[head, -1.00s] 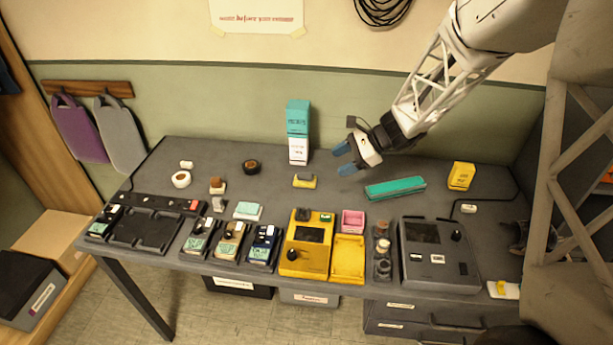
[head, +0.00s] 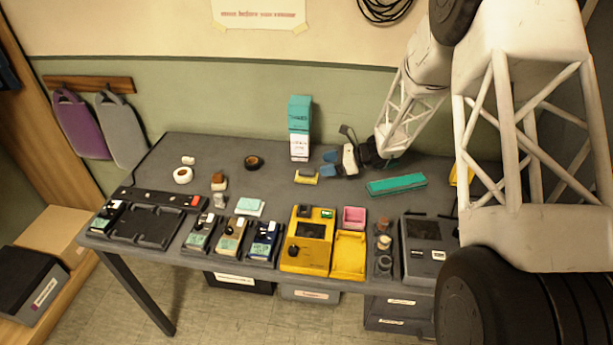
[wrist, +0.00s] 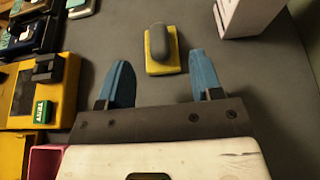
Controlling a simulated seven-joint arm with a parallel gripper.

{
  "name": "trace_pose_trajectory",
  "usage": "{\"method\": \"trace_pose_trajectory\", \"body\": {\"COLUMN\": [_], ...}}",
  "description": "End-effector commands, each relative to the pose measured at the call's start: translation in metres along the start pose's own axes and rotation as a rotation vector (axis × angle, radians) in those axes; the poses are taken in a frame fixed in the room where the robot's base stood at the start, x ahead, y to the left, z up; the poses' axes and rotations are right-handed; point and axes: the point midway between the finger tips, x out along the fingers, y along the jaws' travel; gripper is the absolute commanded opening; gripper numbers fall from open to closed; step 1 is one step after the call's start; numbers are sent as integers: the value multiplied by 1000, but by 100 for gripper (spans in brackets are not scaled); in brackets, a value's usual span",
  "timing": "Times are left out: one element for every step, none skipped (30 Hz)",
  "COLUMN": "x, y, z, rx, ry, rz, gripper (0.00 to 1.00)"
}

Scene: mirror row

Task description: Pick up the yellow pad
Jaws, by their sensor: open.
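The yellow pad (head: 305,180) lies on the grey table with a dark grey rounded block or grip on its top. In the wrist view the yellow pad (wrist: 150,62) sits ahead of the fingertips, roughly centred between them. My gripper (head: 330,164) is open and empty, just right of the pad in the head view. Its two blue fingers also show in the wrist view (wrist: 159,73), well apart, one on each side of the line to the pad. They do not appear to touch it.
A teal and white box (head: 299,128) stands upright behind the pad. A long teal box (head: 396,184) lies to the right. A yellow device (head: 307,240) and a pink tray (head: 354,217) are at the front. Bare table surrounds the pad.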

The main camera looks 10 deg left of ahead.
Motion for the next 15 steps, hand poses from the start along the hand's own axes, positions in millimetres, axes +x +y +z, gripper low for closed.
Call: {"method": "trace_pose_trajectory", "body": {"x": [0, 0, 0, 0, 0, 2, 3, 4, 7, 10, 12, 15, 18, 20, 22], "y": [0, 0, 0, 0, 0, 0, 0, 0, 0, 1, 1, 1, 1, 1, 1], "z": [0, 0, 0, 0, 0, 0, 0, 0, 0, 0, 0, 0, 0, 0, 0], "rx": [0, 0, 0, -1, -1, -1, -1, -1, -1, -1, -1, -1, -2, -2, -2], "ry": [0, 0, 0, 0, 1, 1, 1, 1, 1, 1, 1, 1, 1, 1, 1], "rz": [0, 0, 0, 0, 0, 1, 1, 1, 1, 1, 1, 1, 2, 2, 1], "gripper": [60, 60, 60, 60, 60, 60, 60, 60, 60, 60, 60, 60, 60, 60, 60]}}
